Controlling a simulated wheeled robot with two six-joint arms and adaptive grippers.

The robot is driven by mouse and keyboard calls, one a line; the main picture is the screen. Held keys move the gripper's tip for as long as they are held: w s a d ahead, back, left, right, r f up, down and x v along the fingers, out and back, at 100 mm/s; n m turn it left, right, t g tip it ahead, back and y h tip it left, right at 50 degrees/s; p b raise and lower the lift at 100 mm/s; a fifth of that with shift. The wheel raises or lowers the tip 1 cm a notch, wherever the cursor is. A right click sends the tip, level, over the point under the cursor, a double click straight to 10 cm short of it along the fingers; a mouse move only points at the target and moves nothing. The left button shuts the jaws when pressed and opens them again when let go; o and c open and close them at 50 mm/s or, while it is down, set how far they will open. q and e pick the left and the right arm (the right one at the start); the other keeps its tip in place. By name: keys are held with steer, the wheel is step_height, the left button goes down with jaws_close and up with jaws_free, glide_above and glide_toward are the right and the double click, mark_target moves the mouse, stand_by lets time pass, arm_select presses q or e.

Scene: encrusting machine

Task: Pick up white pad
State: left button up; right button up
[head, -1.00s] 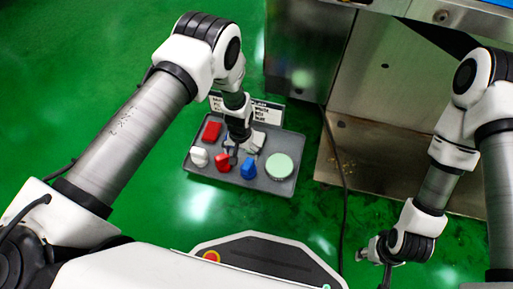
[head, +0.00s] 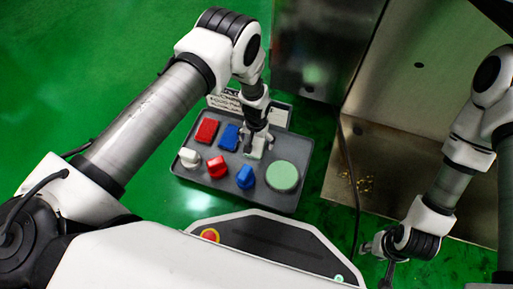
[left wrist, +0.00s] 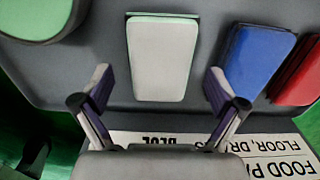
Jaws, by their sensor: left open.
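The white pad (left wrist: 162,60) lies on the grey tray (left wrist: 90,60) in the left wrist view, a rounded rectangle with a thin green edge at its far end. In the head view the white pad (head: 254,154) is mostly hidden under my left gripper. My left gripper (head: 257,142) is over the tray, open and empty. In the left wrist view its fingers (left wrist: 158,76) are spread, one to each side of the pad's near part, with gaps between. My right gripper (head: 380,248) hangs at the lower right, away from the tray; its jaws are unclear.
Blue (head: 229,137) and red (head: 207,131) pads lie left of the white pad. White (head: 189,157), red (head: 217,166) and blue (head: 246,177) handled tools stand along the front, beside a round green pad (head: 282,176). A labelled sign (head: 222,104) stands behind. A metal machine (head: 400,125) is at right.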

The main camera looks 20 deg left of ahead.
mark_target(256, 144)
arm_select(q)
step_height(256, 144, down, 2)
steer(key=shift+r, duration=0.15)
arm_select(e)
steer(key=shift+f, duration=0.5)
arm_select(q)
steer(key=c, duration=1.4)
steer(key=shift+o, duration=0.2)
step_height(256, 144, up, 10)
steer(key=p, duration=0.6)
arm_select(e)
step_height(256, 144, up, 6)
steer(key=shift+s, duration=0.15)
arm_select(q)
steer(key=shift+o, duration=1.2)
steer(key=shift+s, duration=0.1)
arm_select(e)
steer(key=shift+r, duration=0.1)
